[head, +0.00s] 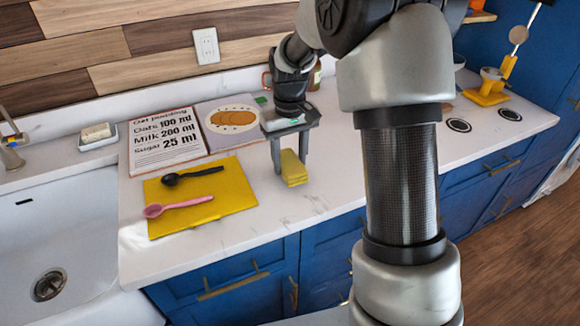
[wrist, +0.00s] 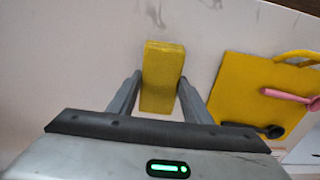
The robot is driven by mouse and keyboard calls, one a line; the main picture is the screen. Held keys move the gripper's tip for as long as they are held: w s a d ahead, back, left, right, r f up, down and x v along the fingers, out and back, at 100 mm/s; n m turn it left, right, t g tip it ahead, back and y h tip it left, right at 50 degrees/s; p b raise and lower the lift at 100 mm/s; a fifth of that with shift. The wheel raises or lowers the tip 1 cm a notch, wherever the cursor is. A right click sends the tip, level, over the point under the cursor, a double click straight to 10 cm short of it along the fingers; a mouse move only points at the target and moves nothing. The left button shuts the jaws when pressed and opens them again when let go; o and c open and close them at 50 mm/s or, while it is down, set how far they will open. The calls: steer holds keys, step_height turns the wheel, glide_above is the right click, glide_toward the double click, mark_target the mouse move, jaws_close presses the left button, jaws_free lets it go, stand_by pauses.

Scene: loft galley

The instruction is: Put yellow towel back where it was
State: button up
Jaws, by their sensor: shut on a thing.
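The folded yellow towel (head: 293,167) is between the fingers of my gripper (head: 290,160), at or just above the white counter to the right of the yellow cutting board. In the wrist view the towel (wrist: 162,78) lies between the two grey fingers of my gripper (wrist: 160,92), its far end sticking out past the fingertips. My gripper is shut on it. Whether the towel's underside touches the counter is hard to tell.
The yellow cutting board (head: 232,190) holds a black spoon (head: 192,175) and a pink spoon (head: 178,206). An open recipe book (head: 165,140) lies behind it. The sink (head: 50,240) is at left. A yellow stand (head: 487,92) is at the far right. Bare counter (head: 330,185) lies right of the towel.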

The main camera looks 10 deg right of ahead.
steer(key=shift+f, duration=1)
steer(key=shift+f, duration=0.15)
steer(key=o, duration=0.9)
